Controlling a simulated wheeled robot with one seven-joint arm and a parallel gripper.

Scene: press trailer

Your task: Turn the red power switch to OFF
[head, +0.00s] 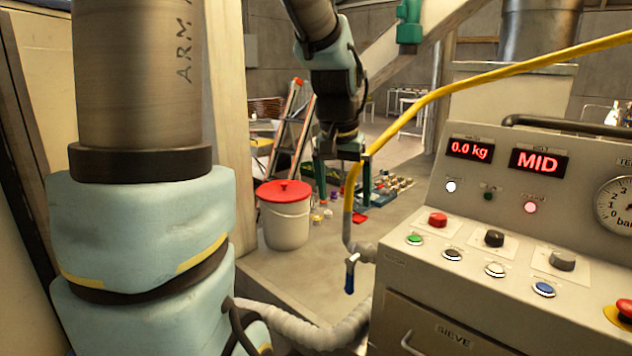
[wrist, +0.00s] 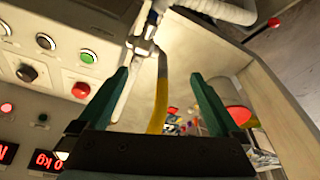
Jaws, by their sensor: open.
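The red power switch (head: 437,219) is a small red knob on a pale plate at the left of the control panel (head: 410,262). Which way it is turned is too small to tell. In the wrist view the red knob (wrist: 81,90) shows left of my gripper's fingers, beside a green button (wrist: 87,56). My gripper (head: 343,192) hangs left of the panel, apart from the switch. Its two green fingers are spread with nothing held; they also show in the wrist view (wrist: 158,76).
A black knob (head: 494,238), a grey knob (head: 562,260) and several buttons share the panel. A blue-handled valve (head: 350,275) sits at the panel's left side. A red-lidded bucket (head: 285,222) stands further left.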

